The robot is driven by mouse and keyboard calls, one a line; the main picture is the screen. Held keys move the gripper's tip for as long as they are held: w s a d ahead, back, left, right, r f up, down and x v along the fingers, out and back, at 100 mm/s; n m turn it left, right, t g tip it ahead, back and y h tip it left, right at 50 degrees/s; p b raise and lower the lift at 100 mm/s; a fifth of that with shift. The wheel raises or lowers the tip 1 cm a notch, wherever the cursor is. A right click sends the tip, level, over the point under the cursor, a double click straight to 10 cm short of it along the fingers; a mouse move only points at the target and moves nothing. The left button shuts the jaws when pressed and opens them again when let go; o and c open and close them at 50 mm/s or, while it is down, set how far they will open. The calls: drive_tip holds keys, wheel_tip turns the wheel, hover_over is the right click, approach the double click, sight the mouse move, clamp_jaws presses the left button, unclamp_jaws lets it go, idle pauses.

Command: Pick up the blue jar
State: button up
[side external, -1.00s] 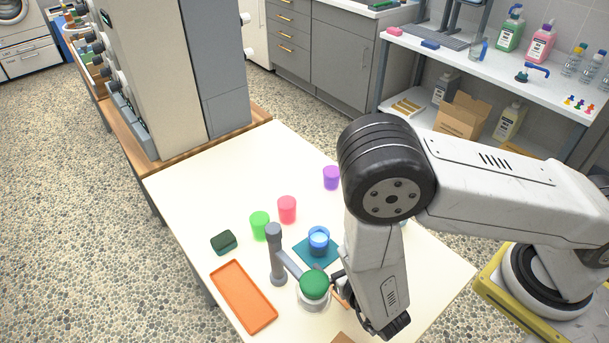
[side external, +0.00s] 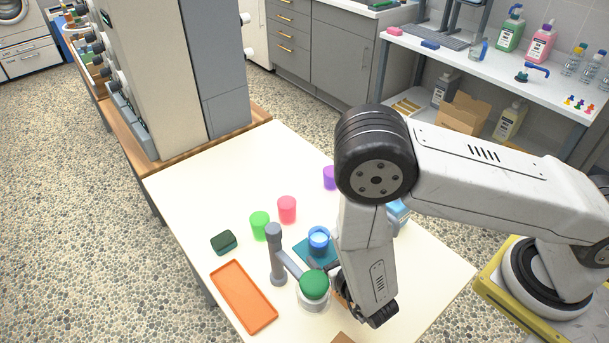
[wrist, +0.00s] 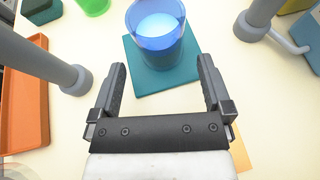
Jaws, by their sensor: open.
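The blue jar (side external: 318,238) stands upright on a teal mat (side external: 303,253) on the pale table. It is translucent with lighter blue contents. In the wrist view the jar (wrist: 156,30) stands at top centre on the mat (wrist: 143,82), its top cut off by the frame edge. My gripper (wrist: 162,65) is open and empty, its two fingers pointing at the jar with one on each side of the line to it. The jar is just beyond the fingertips. In the side view my gripper (side external: 325,266) is partly hidden by my arm, close to the mat.
A grey post (side external: 275,255) with a side arm stands left of the jar, near a green-topped container (side external: 314,285). Green (side external: 260,226), red (side external: 287,209) and purple (side external: 329,178) cups stand behind. An orange tray (side external: 243,295) and a dark green block (side external: 223,242) lie left.

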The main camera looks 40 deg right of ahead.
sight(324, 249)
drive_tip(key=shift+x, duration=2.4)
drive_tip(key=shift+r, duration=0.15)
drive_tip(key=c, duration=1.3)
drive_tip(key=shift+r, duration=0.15)
wheel_tip(324, 249, up, 10)
